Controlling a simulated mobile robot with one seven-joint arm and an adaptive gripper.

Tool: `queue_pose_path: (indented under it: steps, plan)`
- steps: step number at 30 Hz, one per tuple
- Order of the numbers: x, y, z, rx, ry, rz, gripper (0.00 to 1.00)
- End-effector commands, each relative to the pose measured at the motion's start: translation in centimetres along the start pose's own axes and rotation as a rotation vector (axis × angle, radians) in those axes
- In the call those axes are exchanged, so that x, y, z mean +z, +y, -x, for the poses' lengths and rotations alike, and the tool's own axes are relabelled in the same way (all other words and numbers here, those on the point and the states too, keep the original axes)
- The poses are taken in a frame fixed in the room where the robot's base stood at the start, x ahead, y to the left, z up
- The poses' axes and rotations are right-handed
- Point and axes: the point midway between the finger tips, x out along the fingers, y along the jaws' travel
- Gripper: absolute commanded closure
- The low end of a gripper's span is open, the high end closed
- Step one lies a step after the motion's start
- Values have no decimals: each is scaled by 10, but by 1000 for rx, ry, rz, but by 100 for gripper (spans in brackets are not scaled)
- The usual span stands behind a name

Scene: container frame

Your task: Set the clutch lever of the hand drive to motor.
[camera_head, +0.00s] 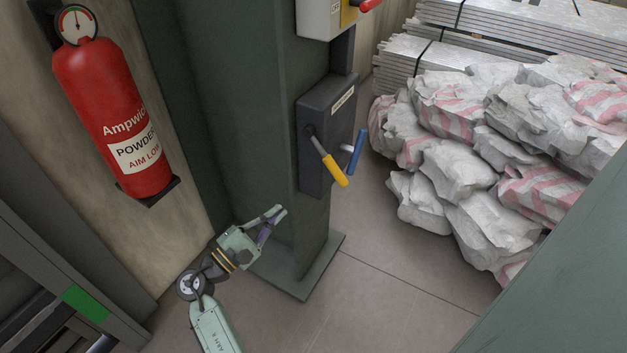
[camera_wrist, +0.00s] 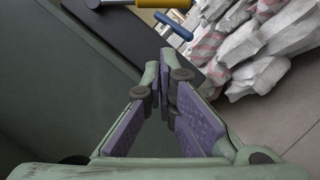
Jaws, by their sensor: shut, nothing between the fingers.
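The hand drive is a dark box (camera_head: 327,130) with a small label, fixed to a green column. A lever with a yellow handle (camera_head: 335,171) slants down to the right from its front. A blue-handled lever (camera_head: 356,152) sits on its right side. I cannot tell which one is the clutch lever, and the label is too small to read. My gripper (camera_head: 279,213) is shut and empty, below and left of the box, apart from both levers. In the wrist view, the yellow handle (camera_wrist: 163,3) and the blue handle (camera_wrist: 174,26) show beyond my fingertips (camera_wrist: 163,70).
A light grey box (camera_head: 319,18) with a red handle (camera_head: 369,5) is above the hand drive. The green column (camera_head: 262,90) stands close beside my gripper. A red extinguisher (camera_head: 110,115) hangs at left. Sacks (camera_head: 470,170) are piled at right. Floor between is clear.

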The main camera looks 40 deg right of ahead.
Motion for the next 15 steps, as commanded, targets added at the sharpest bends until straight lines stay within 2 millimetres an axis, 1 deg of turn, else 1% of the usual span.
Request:
queue_pose_path:
  steps: [5,8,11,15]
  plan:
    - [0,0,-1,0,1,-1,100]
    - [1,1,-8,-1,0,-2,100]
    - [1,2,-21,-1,-1,-2,100]
    - [2,2,-50,-2,-2,0,100]
